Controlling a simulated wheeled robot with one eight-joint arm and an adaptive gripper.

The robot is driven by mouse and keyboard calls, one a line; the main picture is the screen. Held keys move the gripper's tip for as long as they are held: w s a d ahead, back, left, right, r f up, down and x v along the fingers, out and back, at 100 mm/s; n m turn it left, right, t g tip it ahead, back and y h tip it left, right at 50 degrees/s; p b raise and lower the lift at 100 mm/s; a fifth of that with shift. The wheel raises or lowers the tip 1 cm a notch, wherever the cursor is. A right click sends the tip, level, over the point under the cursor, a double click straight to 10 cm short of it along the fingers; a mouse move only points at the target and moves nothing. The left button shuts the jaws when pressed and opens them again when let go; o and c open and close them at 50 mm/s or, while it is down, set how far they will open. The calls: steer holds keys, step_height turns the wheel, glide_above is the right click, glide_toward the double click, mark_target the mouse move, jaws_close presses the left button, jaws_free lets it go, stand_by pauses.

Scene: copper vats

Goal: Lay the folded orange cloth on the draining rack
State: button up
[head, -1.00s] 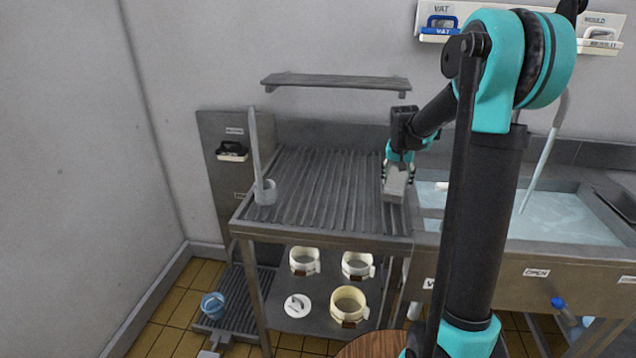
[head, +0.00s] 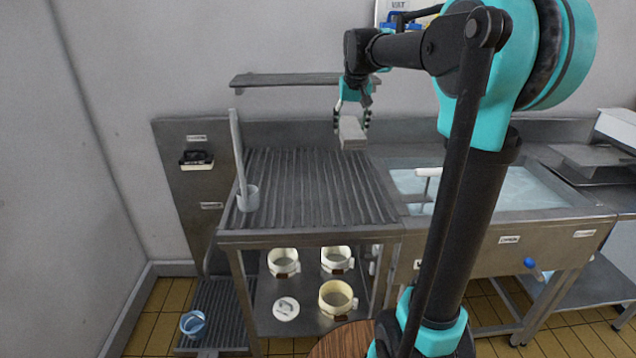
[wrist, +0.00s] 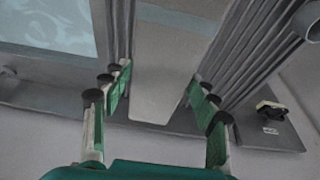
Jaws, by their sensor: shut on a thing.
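No orange cloth shows in either view. My gripper (head: 352,120) is shut on a flat pale grey block-like thing (head: 352,134), held raised above the back right part of the ribbed metal draining rack (head: 300,190). In the wrist view, the grey thing (wrist: 162,60) runs between the finger pads, and the rack's ribs (wrist: 255,45) show to its right. The rack's ribbed top looks bare apart from a tall grey ladle-like tool standing at its left.
The tall tool (head: 240,165) rises at the rack's left. A wall shelf (head: 290,80) hangs behind, close to my gripper. A water-filled sink (head: 510,190) lies right of the rack. Cream ring moulds (head: 337,298) stand on the lower shelf. A blue cup (head: 193,323) sits low at left.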

step_height(320, 180, down, 20)
steer(key=shift+r, duration=0.2)
stand_by(0.4)
steer(key=shift+f, duration=0.1)
steer(key=o, duration=1.3)
steer(key=v, duration=1.2)
steer(key=shift+t, duration=0.4)
steer(key=s+d+f, duration=0.1)
steer(key=s+f, duration=0.5)
steer(key=s, duration=0.3)
steer(key=s+d+f, duration=0.1)
steer(key=s+f, duration=0.5)
steer(key=s, duration=0.3)
steer(key=s+d+f, duration=0.2)
steer(key=s+f, duration=0.4)
steer(key=s, duration=0.3)
steer(key=shift+f, duration=0.25)
